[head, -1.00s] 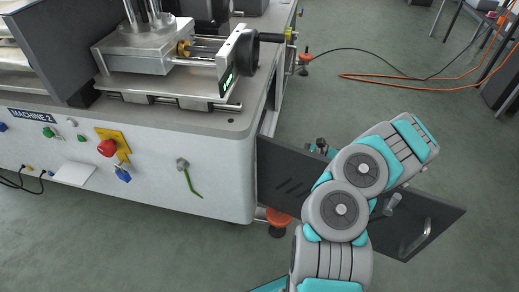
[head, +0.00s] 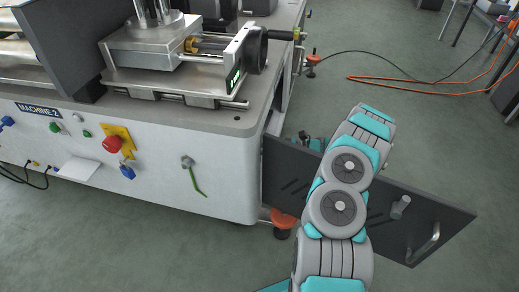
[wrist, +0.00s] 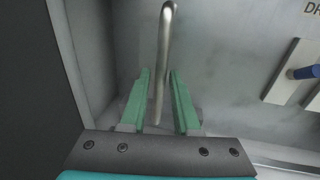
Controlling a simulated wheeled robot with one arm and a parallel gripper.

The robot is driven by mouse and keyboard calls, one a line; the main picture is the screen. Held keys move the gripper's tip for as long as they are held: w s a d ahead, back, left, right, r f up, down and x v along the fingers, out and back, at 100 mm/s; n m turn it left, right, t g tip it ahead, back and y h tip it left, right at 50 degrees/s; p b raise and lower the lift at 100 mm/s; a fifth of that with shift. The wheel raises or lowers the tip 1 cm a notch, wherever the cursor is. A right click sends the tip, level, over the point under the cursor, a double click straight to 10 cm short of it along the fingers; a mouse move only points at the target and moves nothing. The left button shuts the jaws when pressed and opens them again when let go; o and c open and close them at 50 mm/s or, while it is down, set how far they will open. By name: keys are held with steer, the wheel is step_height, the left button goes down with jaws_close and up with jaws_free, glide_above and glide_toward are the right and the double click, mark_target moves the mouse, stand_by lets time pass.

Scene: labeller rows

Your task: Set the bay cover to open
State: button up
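The bay cover (head: 345,195) is a dark grey panel that stands out from the machine's right front corner, swung away from it. A bent metal handle (head: 424,245) is near its outer end. My arm crosses in front of the cover, and my gripper lies mostly hidden beyond it in the head view. In the wrist view my gripper (wrist: 158,85) is open. Its two green fingers stand on either side of a curved metal bar (wrist: 167,40), with gaps seen on both sides. I cannot tell whether this bar belongs to the cover.
The machine's front (head: 225,185) carries a red button (head: 113,144) and a green-handled tap (head: 195,182). An orange-topped foot (head: 284,219) stands below the corner. The wrist view shows a dark panel at left and a blue handle (wrist: 304,72) on the right. An orange cable (head: 420,80) lies behind.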

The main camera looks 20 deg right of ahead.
steer(key=shift+w+a, duration=0.2)
steer(key=shift+a, duration=0.3)
jaws_close()
stand_by(1.2)
